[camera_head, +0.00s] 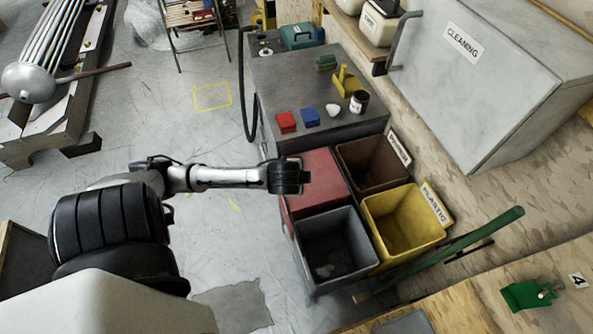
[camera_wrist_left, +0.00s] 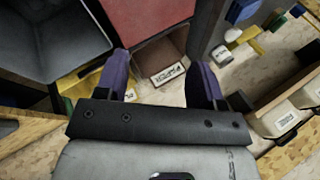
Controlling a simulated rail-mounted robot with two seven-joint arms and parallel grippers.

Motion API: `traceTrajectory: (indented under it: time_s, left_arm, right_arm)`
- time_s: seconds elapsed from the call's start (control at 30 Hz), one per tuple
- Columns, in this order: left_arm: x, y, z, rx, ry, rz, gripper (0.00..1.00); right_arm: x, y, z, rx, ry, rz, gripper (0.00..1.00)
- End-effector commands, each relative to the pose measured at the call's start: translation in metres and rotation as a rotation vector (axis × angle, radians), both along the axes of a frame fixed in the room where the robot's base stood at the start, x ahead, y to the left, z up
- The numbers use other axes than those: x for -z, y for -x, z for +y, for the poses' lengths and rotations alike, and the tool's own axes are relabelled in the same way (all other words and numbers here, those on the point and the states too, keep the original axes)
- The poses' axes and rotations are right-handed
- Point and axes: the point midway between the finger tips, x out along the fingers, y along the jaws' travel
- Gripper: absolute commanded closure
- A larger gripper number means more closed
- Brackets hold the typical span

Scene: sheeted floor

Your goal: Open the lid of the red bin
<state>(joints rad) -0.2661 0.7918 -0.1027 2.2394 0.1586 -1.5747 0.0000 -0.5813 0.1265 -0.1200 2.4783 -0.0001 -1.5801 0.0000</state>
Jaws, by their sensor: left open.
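The red bin's lid (camera_head: 325,172) is a flat red panel and looks shut in the head view; no opening into the bin shows. My left gripper (camera_head: 303,177) hangs over the lid's left part and hides some of it. I cannot tell whether it touches the lid. In the left wrist view the red lid (camera_wrist_left: 145,18) lies beyond the fingertips, toward the top of the picture. The left gripper (camera_wrist_left: 163,66) has its two dark fingers wide apart with nothing between them. My right gripper is not in view.
An open brown bin (camera_head: 372,165), yellow plastic bin (camera_head: 402,218) and grey bin (camera_head: 330,246) adjoin the red one. A grey workbench (camera_head: 290,85) with red and blue blocks stands behind. A green-handled tool (camera_head: 480,235) lies at the right.

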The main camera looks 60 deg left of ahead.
Motion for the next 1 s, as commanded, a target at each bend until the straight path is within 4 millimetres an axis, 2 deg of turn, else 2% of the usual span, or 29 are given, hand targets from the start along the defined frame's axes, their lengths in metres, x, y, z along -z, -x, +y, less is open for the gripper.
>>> traceTrajectory:
  time_s: [0.03,0.17,0.2,0.3,0.4,0.5,0.6,0.7,0.8,1.0]
  left_arm:
    - [0.028,-0.010,0.033,-0.012,-0.041,0.038,0.38]
    - [0.051,-0.025,0.110,-0.057,-0.057,0.168,0.38]
    - [0.053,-0.028,0.136,-0.070,-0.045,0.214,0.38]
    - [0.050,-0.028,0.186,-0.090,0.035,0.317,0.38]
    - [0.040,-0.022,0.218,-0.087,0.164,0.384,0.38]
    - [0.043,-0.018,0.231,-0.052,0.337,0.398,0.38]
    - [0.050,-0.020,0.231,0.020,0.509,0.355,0.38]
    - [0.048,-0.029,0.225,0.140,0.625,0.278,0.38]
    - [0.043,-0.040,0.213,0.291,0.658,0.210,0.38]
    - [0.042,-0.046,0.212,0.478,0.589,0.183,0.38]
  right_arm:
    - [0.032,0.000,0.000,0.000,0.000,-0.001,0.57]
    - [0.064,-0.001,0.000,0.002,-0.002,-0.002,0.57]
    - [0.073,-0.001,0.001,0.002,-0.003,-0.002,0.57]
    - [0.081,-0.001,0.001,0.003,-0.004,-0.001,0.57]
    - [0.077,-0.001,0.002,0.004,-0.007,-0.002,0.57]
    - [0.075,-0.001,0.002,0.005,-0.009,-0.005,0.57]
    - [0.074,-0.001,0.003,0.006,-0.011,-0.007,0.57]
    - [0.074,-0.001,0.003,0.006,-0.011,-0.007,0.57]
    - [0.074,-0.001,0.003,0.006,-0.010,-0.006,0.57]
    - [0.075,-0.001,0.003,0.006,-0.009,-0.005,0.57]
